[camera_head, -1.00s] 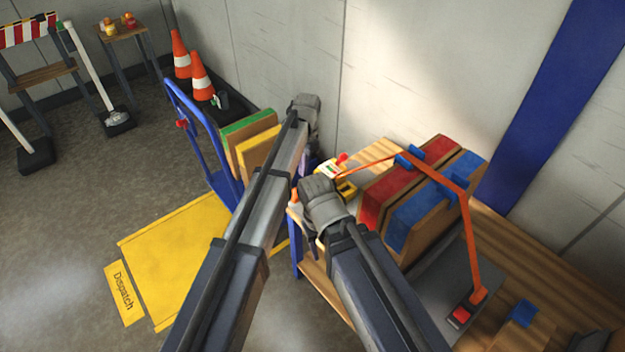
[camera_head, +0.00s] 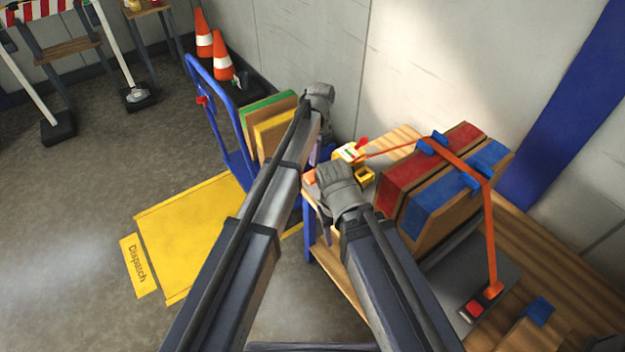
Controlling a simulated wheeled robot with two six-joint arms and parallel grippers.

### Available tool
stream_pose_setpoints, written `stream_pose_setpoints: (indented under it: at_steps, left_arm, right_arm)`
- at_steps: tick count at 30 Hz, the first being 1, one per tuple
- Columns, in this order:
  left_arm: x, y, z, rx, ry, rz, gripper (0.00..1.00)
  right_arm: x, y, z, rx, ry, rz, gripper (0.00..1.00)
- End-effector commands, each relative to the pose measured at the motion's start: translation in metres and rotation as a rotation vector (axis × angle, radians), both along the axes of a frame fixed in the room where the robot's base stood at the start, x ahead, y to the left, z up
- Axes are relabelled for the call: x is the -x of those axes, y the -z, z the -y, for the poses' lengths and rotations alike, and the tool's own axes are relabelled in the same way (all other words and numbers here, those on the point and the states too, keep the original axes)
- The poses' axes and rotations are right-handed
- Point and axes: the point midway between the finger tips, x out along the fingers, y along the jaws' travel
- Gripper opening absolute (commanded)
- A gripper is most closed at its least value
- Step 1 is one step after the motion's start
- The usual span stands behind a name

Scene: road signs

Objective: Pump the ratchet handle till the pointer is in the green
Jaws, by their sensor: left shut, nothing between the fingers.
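The ratchet (camera_head: 366,175) is a small yellow block at the far left end of the wooden bench, partly hidden by my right wrist. A small red handle (camera_head: 362,143) stands up beside a pale gauge (camera_head: 349,152). The gauge's pointer and green zone are too small to read. An orange strap (camera_head: 391,150) runs from there over the boxes. My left gripper (camera_head: 314,156) is shut and empty, just left of the gauge and apart from it, mostly hidden behind my arm. My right gripper (camera_head: 323,228) hangs below its wrist at the bench's left edge; its fingers are unclear.
Boxes with red (camera_head: 405,178) and blue (camera_head: 440,194) tops stand strapped on the bench (camera_head: 525,245). A blue trolley (camera_head: 215,110), cartons (camera_head: 272,135) and a yellow floor area (camera_head: 190,235) lie left. Orange cones (camera_head: 222,66) stand behind.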

Motion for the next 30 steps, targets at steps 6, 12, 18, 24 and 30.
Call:
stream_pose_setpoints:
  at_steps: [6, 12, 18, 24, 30]
  left_arm:
    - [0.002, 0.032, -0.002, 0.000, 0.000, 0.000, 0.00]
    - [0.002, 0.037, -0.003, 0.000, 0.000, 0.000, 0.00]
    - [0.002, 0.036, -0.003, 0.000, 0.000, 0.000, 0.00]
    - [0.002, 0.042, -0.003, 0.000, 0.000, 0.000, 0.00]
    - [0.002, 0.064, -0.003, 0.000, 0.000, 0.000, 0.00]
  right_arm:
    - [0.000, 0.032, 0.000, 0.000, 0.000, 0.000, 0.50]
    - [0.000, 0.037, 0.000, 0.000, 0.000, 0.000, 0.50]
    - [0.000, 0.036, 0.000, 0.000, 0.000, 0.000, 0.50]
    - [0.000, 0.042, 0.000, 0.000, 0.000, 0.000, 0.50]
    - [0.000, 0.064, 0.000, 0.000, 0.000, 0.000, 0.50]
